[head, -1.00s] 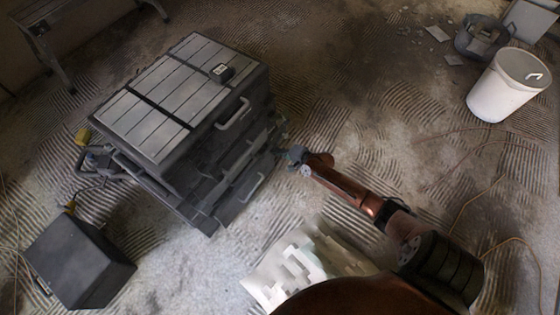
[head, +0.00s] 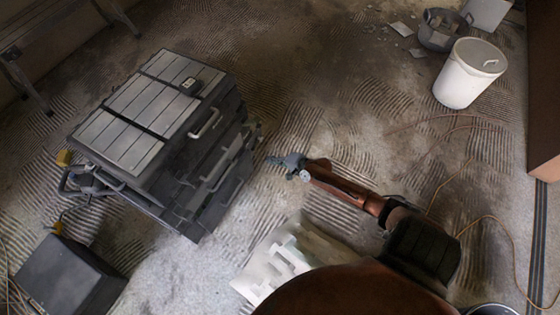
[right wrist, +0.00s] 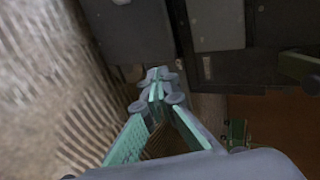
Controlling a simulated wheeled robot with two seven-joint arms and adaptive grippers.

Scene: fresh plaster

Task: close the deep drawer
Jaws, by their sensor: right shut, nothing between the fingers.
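A dark grey drawer cabinet (head: 118,140) with a slatted top stands left of centre in the head view. Its drawer fronts face right and stick out by differing amounts. The low, tall front (head: 222,197), perhaps the deep drawer, stands out past the top; how far it is pulled out is hard to tell. My right gripper (head: 280,162) is shut and empty, just right of the fronts, with a small gap of floor between. In the right wrist view its fingertips (right wrist: 158,74) meet below grey panels (right wrist: 215,25). My left gripper is not in view.
A dark box (head: 68,275) stands on the floor at lower left. A white bucket (head: 467,78) and a grey tub (head: 440,38) stand at upper right. Thin cables (head: 462,215) lie on the right floor. A brown upright thing (head: 543,90) borders the right edge.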

